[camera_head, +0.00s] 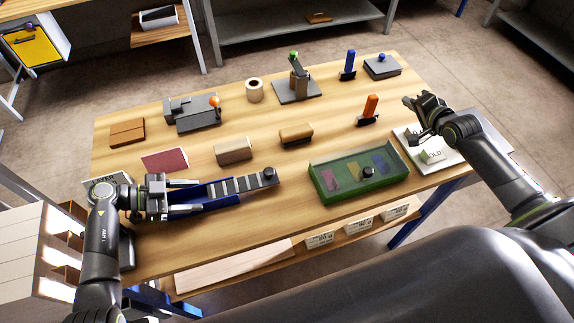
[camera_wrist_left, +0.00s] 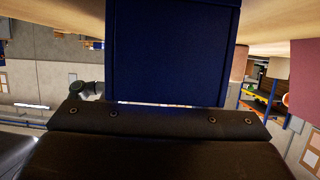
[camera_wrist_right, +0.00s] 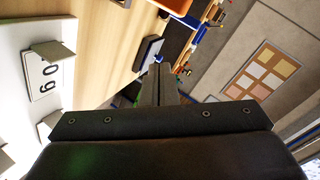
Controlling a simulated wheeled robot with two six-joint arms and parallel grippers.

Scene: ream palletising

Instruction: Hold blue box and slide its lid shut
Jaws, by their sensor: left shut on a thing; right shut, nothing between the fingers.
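The blue box (camera_head: 190,194) lies on the left front part of the table. Its grey ribbed lid (camera_head: 235,186) covers the right part and sticks out past the right end, with a black knob (camera_head: 269,174) at its far right. The left part of the box is uncovered. My left gripper (camera_head: 163,196) is shut on the left end of the box; the blue wall (camera_wrist_left: 172,55) fills the middle of the left wrist view. My right gripper (camera_head: 416,103) is shut and empty, raised over the table's right end. Its closed fingers show in the right wrist view (camera_wrist_right: 160,85).
A green tray (camera_head: 330,190) with a clear-looking cover stands right of the lid. A white board (camera_head: 458,157) with a sign is under my right arm. Several blocks, a roll (camera_head: 254,90) and small fixtures stand behind. Bare wood lies between lid and tray.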

